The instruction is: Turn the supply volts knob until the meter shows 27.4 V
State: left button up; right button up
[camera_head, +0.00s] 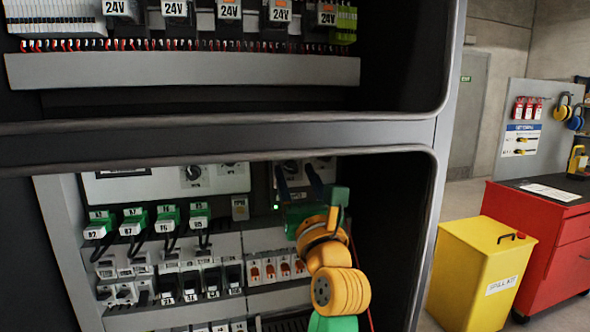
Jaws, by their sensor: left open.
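A dark display strip (123,172) on that panel is cut off by the cabinet crossbar; no reading shows. No label identifies the supply volts knob.
The cabinet crossbar (230,140) hangs above the bay, and its right post (432,190) stands beside my arm. Green connectors (167,218) and breakers (200,282) fill the bay's left. A yellow spill kit bin (478,270) and red cabinet (540,240) stand outside, right.

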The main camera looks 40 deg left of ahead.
pick_arm(q)
jog(key=shift+s+d+r, duration=0.1)
jog(key=shift+s, duration=0.25)
jog(key=shift+c, duration=1.1)
grip_shut()
pick_arm(e)
jog(key=shift+s, duration=0.3)
jog(key=shift+r, duration=0.1)
